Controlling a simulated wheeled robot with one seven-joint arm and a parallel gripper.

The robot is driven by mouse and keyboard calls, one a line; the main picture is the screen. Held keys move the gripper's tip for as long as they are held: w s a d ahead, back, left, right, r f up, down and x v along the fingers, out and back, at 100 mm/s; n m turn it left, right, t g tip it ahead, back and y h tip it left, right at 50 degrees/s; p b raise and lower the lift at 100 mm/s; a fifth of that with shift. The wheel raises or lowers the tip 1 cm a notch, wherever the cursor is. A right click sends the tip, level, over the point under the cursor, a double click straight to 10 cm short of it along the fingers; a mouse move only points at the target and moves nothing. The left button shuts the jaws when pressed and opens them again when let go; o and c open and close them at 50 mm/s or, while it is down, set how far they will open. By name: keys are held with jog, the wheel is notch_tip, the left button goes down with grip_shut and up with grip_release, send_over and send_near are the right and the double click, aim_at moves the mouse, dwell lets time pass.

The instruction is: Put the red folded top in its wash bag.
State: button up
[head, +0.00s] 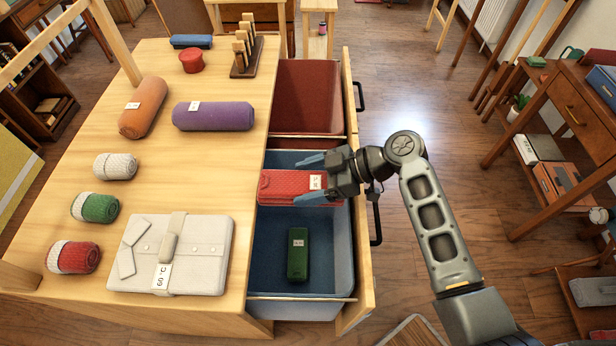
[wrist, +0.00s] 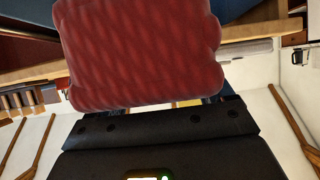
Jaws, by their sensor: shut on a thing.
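The red folded top (head: 283,187), textured and with a white tag, is held between the fingers of my gripper (head: 310,179). It is over the open drawer, across the blue compartment (head: 264,262), near that compartment's far part; its exact height is unclear. In the wrist view the red top (wrist: 140,50) fills the upper middle, in front of the gripper body. The drawer also has a red compartment (head: 308,95) behind the blue one, which looks empty. A dark green tagged item (head: 298,254) lies in the blue compartment. I cannot tell which compartment is the top's wash bag.
On the wooden table (head: 170,190) left of the drawer lie an orange roll (head: 143,106), a purple roll (head: 213,116), several small rolls and a folded white garment (head: 195,255) with a label. The drawer's right wall (head: 361,225) borders the compartments.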

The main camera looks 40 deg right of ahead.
aim_at(308, 190)
jog(key=shift+f+b, duration=0.75)
jog(key=shift+f, duration=0.95)
jog(key=o, duration=1)
jog(key=shift+b+v, duration=0.6)
jog(key=shift+v, duration=3.35)
